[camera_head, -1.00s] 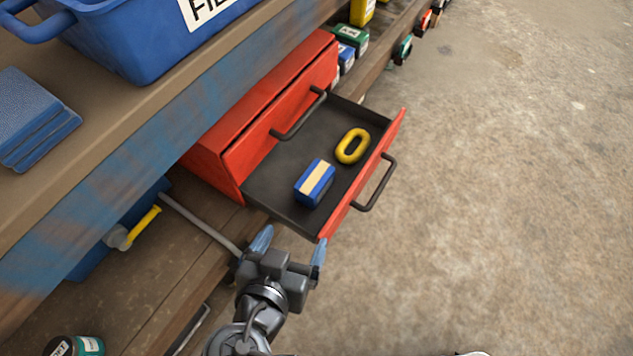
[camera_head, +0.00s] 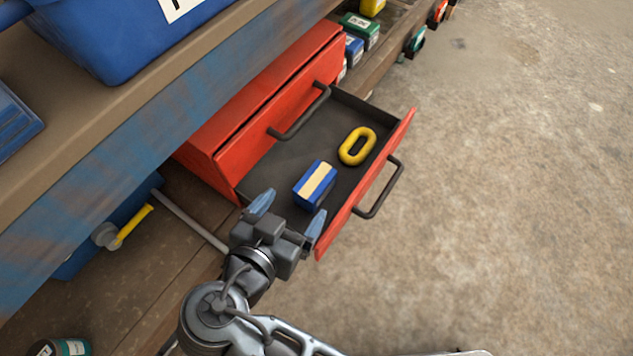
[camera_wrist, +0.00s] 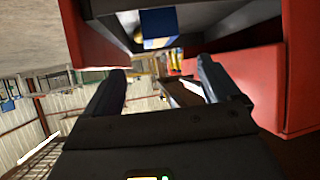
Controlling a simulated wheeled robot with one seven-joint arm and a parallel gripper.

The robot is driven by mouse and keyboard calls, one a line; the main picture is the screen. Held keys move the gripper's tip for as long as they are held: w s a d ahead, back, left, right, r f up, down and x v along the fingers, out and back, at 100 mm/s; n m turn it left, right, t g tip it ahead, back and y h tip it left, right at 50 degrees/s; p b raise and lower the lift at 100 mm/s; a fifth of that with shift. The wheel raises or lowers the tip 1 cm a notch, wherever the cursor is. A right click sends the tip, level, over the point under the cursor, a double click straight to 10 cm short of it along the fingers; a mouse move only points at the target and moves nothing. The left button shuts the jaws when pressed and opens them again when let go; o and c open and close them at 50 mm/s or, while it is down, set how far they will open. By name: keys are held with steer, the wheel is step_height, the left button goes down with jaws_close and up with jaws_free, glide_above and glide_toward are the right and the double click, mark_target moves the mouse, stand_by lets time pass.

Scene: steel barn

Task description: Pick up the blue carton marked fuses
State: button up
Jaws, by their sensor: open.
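A small blue carton with a cream band (camera_head: 315,183) lies in the open drawer of a red cabinet; no lettering on it is readable.
The dark drawer (camera_head: 284,160) has a red front with a black handle (camera_head: 381,190). A yellow ring (camera_head: 357,146) lies beside the carton. The red cabinet (camera_head: 222,145) stands under a shelf carrying a blue bin (camera_head: 110,40). Concrete floor (camera_head: 500,200) at right is clear.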

mark_target(313, 182)
steer(key=b+x, duration=0.1)
steer(key=x, duration=0.7)
steer(key=shift+w+f+b, duration=0.25)
steer(key=shift+b, duration=0.15)
steer(key=c, duration=1.2)
